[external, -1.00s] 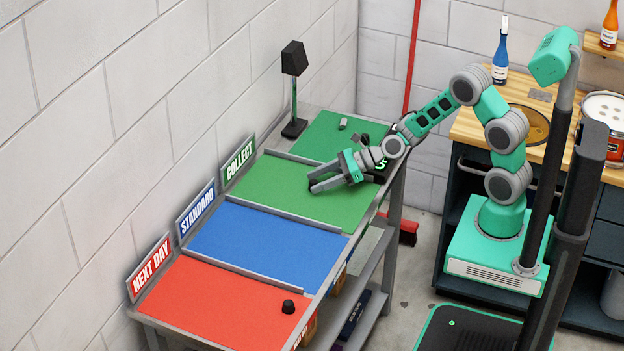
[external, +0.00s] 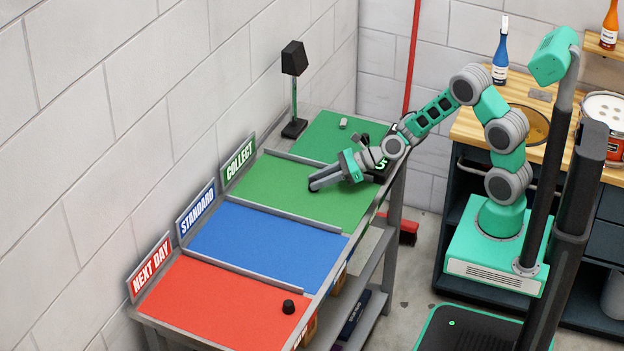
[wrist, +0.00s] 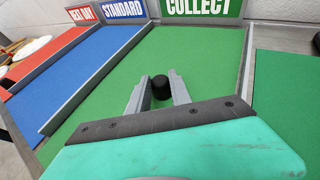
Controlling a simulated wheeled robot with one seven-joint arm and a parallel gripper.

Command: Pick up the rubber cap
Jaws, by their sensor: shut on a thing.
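The rubber cap (wrist: 160,87) is a small black cylinder between my gripper's fingertips in the wrist view. It is over the green COLLECT section (wrist: 205,60). In the external view my gripper (external: 314,186) is low over that section, fingers pointing left, shut on the cap. The fingers mostly hide the cap there. I cannot tell whether it still touches the green surface.
Another small black cap-like piece (external: 289,307) sits on the red NEXT DAY section (external: 215,305). The blue STANDARD section (external: 265,245) is empty. Low grey dividers separate the sections. A black lamp (external: 294,60) and a small grey piece (external: 343,123) are at the back.

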